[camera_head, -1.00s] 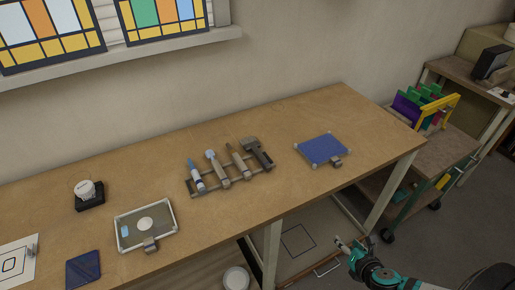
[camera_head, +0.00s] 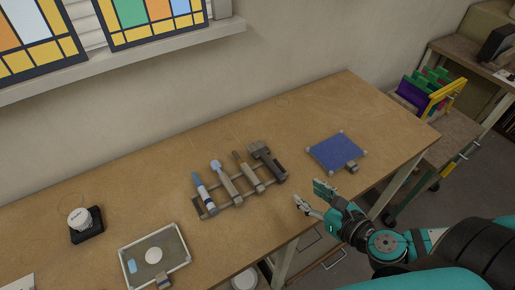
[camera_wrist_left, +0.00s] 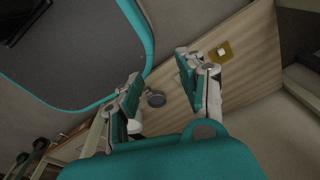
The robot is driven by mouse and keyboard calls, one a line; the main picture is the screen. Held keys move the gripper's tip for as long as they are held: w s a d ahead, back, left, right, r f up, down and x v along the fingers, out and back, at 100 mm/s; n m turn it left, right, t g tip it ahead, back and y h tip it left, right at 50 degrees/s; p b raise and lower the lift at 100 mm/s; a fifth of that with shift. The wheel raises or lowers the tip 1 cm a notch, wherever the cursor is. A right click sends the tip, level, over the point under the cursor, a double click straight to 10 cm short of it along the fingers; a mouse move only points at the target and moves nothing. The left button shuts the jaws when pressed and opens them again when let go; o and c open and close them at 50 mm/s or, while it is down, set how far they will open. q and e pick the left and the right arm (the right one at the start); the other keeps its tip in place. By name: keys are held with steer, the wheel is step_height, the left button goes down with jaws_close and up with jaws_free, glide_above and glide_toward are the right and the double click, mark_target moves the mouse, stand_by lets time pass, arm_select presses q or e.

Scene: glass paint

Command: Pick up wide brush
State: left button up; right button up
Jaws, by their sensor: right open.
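A wooden rack (camera_head: 208,211) on the bench holds several tools side by side. The tool at its right end, with a broad grey head and dark handle, looks like the wide brush (camera_head: 267,160). To its left are a slim brown-tipped tool (camera_head: 248,172), a pale-headed tool (camera_head: 225,182) and a blue-capped tube (camera_head: 202,193). My right gripper (camera_head: 311,195) is open and empty near the bench's front edge, to the right of and in front of the rack, apart from the tools. My left gripper (camera_wrist_left: 158,82) shows in the left wrist view, open and empty, away from the rack.
A blue pad (camera_head: 335,152) lies right of the rack. A framed tray (camera_head: 137,278) and a white jar (camera_head: 80,219) on a black base stand to the left. A side cart (camera_head: 450,128) carries coloured panels. Bench behind the rack is clear.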

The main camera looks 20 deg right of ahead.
steer(key=shift+w+a, duration=0.1)
steer(key=shift+w, duration=0.7)
steer(key=p, duration=0.1)
glide_toward(273, 166)
steer(key=x, duration=0.2)
steer(key=shift+w+a+p, duration=0.1)
steer(key=shift+w+p, duration=0.25)
steer(key=shift+w, duration=0.05)
steer(key=shift+x, duration=0.95)
steer(key=shift+f, duration=0.2)
steer(key=shift+w+p, duration=0.35)
steer(key=shift+w, duration=0.1)
steer(key=p+x, duration=0.1)
steer(key=x, duration=0.2)
steer(key=shift+w+f, duration=0.15)
steer(key=shift+w, duration=0.15)
steer(key=shift+w+f, duration=0.25)
steer(key=shift+w, duration=0.1)
arm_select(q)
steer(key=r, duration=0.1)
steer(key=s+r, duration=0.1)
steer(key=r, duration=0.1)
steer(key=shift+s+d+r, duration=0.15)
steer(key=shift+s+r, duration=0.05)
steer(key=shift+s, duration=0.2)
